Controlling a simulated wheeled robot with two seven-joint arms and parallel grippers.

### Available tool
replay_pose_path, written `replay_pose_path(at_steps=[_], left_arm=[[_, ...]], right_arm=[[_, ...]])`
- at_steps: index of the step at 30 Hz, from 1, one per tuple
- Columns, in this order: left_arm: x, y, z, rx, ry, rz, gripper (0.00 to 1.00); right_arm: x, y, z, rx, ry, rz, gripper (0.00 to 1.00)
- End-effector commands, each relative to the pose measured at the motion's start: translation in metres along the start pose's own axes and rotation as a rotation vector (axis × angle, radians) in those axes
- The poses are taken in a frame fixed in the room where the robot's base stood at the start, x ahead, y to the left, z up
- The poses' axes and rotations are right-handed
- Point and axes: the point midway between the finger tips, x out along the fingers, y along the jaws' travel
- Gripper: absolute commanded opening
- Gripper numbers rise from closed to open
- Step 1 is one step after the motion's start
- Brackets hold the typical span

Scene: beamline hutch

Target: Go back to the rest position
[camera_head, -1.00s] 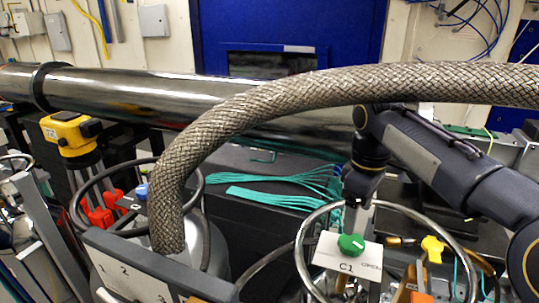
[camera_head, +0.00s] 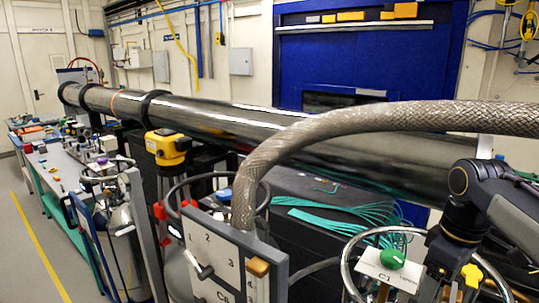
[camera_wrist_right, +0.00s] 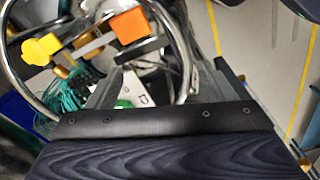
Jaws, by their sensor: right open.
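My right arm comes in from the right edge in the head view, its dark wrist bent downward beside the C1 cylinder's green knob (camera_head: 391,258). In the right wrist view my right gripper (camera_wrist_right: 167,82) has its two dark fingers spread wide, with nothing held between them. Beyond the fingers are a chrome ring (camera_wrist_right: 185,55), an orange block (camera_wrist_right: 131,25), a yellow knob (camera_wrist_right: 41,48) and part of the green knob (camera_wrist_right: 123,104). My left gripper is not in view.
A thick braided hose (camera_head: 330,128) arches across the front to a numbered panel (camera_head: 222,255). A long metal beam pipe (camera_head: 225,122) runs behind. Teal cables (camera_head: 340,214) lie on a black box. Open floor (camera_head: 38,250) with a yellow line shows at left.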

Motion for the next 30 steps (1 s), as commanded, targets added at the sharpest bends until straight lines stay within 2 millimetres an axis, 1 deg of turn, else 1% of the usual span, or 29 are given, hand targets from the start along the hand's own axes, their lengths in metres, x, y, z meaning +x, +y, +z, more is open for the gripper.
replay_pose_path(at_steps=[5,11,14,17,21,24,27,30], left_arm=[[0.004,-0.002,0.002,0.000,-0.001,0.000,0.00],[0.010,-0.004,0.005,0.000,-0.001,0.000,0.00],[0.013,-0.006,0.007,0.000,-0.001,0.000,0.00],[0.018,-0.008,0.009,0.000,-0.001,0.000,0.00],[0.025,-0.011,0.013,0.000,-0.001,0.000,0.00],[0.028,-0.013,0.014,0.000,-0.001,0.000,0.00],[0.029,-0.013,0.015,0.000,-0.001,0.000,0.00],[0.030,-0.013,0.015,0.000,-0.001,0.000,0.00]], right_arm=[[0.013,-0.018,0.010,0.054,0.057,-0.006,0.76],[0.033,-0.049,0.025,0.152,0.151,-0.024,0.76],[0.048,-0.070,0.034,0.221,0.212,-0.042,0.76],[0.069,-0.096,0.045,0.312,0.287,-0.069,0.76],[0.109,-0.140,0.061,0.481,0.410,-0.131,0.76],[0.133,-0.165,0.068,0.584,0.476,-0.175,0.76],[0.148,-0.178,0.071,0.650,0.513,-0.203,0.76],[0.153,-0.183,0.072,0.677,0.527,-0.215,0.76]])
